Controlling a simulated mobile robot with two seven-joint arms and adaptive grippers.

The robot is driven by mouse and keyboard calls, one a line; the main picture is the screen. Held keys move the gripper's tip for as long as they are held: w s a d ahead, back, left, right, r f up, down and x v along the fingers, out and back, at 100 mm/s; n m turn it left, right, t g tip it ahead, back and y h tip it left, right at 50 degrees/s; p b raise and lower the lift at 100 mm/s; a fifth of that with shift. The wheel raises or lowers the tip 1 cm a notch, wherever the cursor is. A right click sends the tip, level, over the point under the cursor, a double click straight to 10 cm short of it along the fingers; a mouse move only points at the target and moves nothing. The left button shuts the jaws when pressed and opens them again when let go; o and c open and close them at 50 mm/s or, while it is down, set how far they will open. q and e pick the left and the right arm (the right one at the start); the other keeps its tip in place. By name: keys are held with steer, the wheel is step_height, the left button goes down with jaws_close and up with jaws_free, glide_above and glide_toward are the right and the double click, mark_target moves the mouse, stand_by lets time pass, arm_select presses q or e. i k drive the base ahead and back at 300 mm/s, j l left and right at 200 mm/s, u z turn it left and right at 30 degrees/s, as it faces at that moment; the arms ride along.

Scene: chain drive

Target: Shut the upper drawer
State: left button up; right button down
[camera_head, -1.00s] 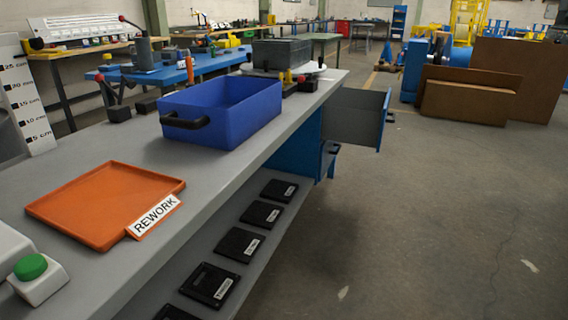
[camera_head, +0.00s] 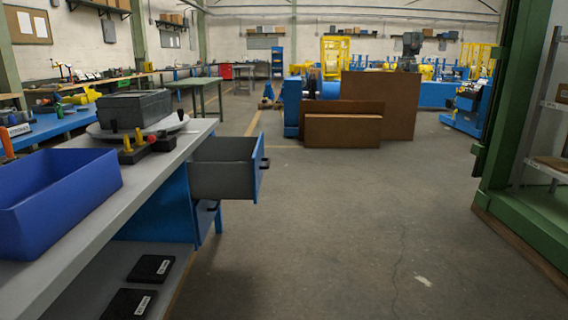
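The upper drawer (camera_head: 224,181) stands pulled out of the blue cabinet under the grey workbench. Its inside and grey side wall show, and its blue front with a dark handle (camera_head: 265,164) faces right. Below it the lower drawer (camera_head: 206,214) shows partly, with a dark handle; it looks nearly or fully closed. Neither of my grippers is in view.
The grey workbench (camera_head: 84,256) runs along the left and carries a blue bin (camera_head: 60,199) and a dark grey box (camera_head: 134,110). Open floor lies right of the drawer. Brown boards (camera_head: 343,131) stand beyond, and a green frame (camera_head: 520,215) stands at the right.

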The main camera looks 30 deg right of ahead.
mark_target(214, 173)
steer(key=i+l+z, duration=0.15)
steer(key=l, duration=0.2)
steer(key=i+l+z, duration=0.15)
steer(key=l, duration=0.2)
steer(key=i+l+z, duration=0.1)
steer(key=i+l, duration=0.15)
steer(key=l, duration=0.1)
